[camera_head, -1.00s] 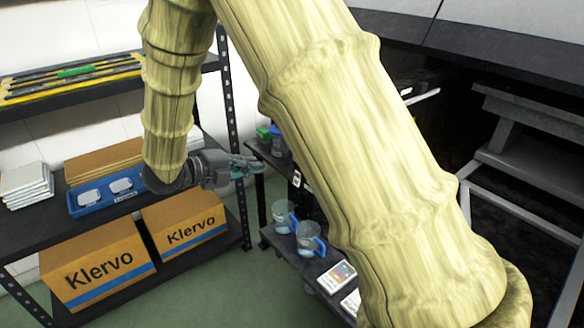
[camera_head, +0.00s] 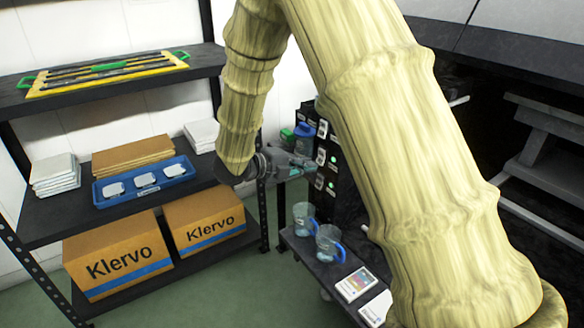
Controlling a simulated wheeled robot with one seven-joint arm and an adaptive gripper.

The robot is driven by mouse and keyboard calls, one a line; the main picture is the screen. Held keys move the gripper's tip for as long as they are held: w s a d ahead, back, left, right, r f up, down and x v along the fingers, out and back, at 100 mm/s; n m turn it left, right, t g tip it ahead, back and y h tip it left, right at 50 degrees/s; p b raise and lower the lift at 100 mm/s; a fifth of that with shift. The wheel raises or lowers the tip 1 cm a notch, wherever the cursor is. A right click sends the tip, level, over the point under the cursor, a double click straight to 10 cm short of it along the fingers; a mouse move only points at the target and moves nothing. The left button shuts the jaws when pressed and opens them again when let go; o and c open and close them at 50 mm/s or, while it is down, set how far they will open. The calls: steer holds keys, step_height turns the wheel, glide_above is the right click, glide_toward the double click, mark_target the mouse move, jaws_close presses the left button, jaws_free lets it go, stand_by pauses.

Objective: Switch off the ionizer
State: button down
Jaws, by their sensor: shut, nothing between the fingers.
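I cannot tell for certain which thing is the ionizer. A black unit (camera_head: 333,158) with several white labels and small greenish spots stands behind the dark cart, partly hidden by my arm. My gripper (camera_head: 297,172) is shut and empty, with its fingers pointing right toward this unit. The fingertips look close to its face, but I cannot tell whether they touch it. No switch is clear at this size.
A green-lidded container (camera_head: 287,136) and a blue-topped bottle (camera_head: 305,134) stand behind my gripper. Left shelving (camera_head: 45,215) holds a blue tray (camera_head: 110,198) and Klervo boxes (camera_head: 118,262).

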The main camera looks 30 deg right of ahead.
mark_target(326, 164)
steer(key=shift+b+x, duration=0.3)
steer(key=shift+x, duration=1.6)
steer(key=shift+d+f+h+b, duration=0.2)
steer(key=shift+f+h+b, duration=0.15)
steer(key=shift+h+b, duration=0.1)
steer(key=shift+w+r, duration=0.1)
steer(key=shift+a+r, duration=0.1)
steer(key=f+p+v, duration=0.2)
steer(key=f+v, duration=0.1)
steer(key=v, duration=1)
steer(key=shift+a, duration=0.55)
steer(key=shift+f, duration=0.1)
